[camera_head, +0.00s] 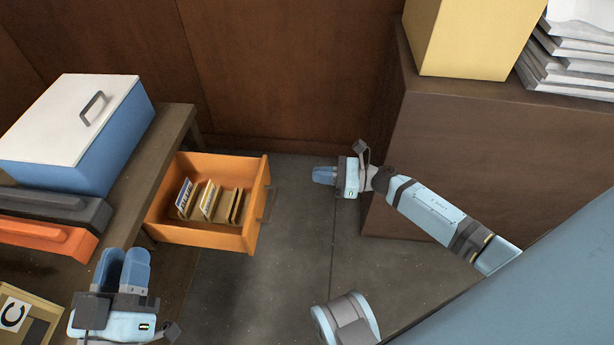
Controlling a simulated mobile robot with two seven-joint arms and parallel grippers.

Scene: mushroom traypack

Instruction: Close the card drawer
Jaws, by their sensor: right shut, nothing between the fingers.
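The orange card drawer (199,236) stands pulled out from under the wooden table, with several upright cards (207,199) inside. Its front panel faces right and carries a dark handle (270,204). My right gripper (314,175) is shut and empty, to the right of the drawer front and apart from it, with its fingers pointing left toward it. My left gripper (126,254) is at the lower left, below the drawer in the picture, fingers pointing up. A narrow gap shows between its fingers, and nothing is seen between them.
A blue box with a white lid (65,118), a dark case (60,208) and an orange case (45,235) are on the table at left. A brown cabinet (495,160) bears a yellow box (465,35) and stacked papers (572,60). Grey floor (290,270) is clear between.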

